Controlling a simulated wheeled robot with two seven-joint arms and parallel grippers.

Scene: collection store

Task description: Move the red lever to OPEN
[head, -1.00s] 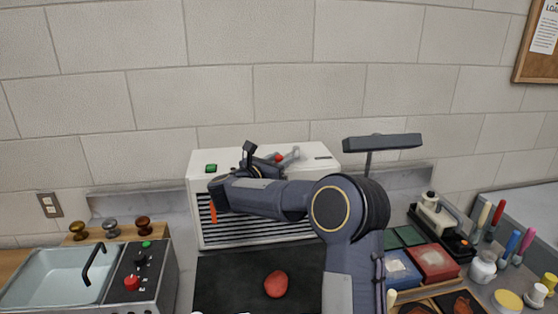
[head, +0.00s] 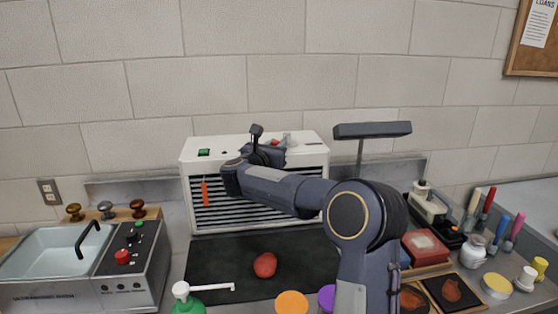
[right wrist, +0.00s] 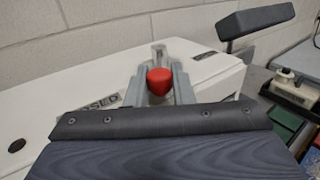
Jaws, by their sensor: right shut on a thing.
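The white cabinet (head: 200,168) with a slatted front stands against the wall. The red lever shows as a red knob (right wrist: 159,80) on the cabinet top in the right wrist view. My right gripper (right wrist: 161,86) is shut on it, one grey finger on each side. In the head view my right gripper (head: 276,146) is at the cabinet top, partly hidden by its own wrist. A label (right wrist: 100,103) reading "...OSED" lies left of the lever; its start is hidden. Another label (right wrist: 208,56) lies to the right, too small to read. My left gripper is not in view.
A red lump (head: 265,265) lies on a dark mat (head: 210,262) before the cabinet. A metal-sided bath (head: 60,252) stands left. A green bottle (head: 188,300) is at the front. Trays, jars (head: 474,252) and markers crowd the right. An orange handle (head: 205,192) hangs on the cabinet front.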

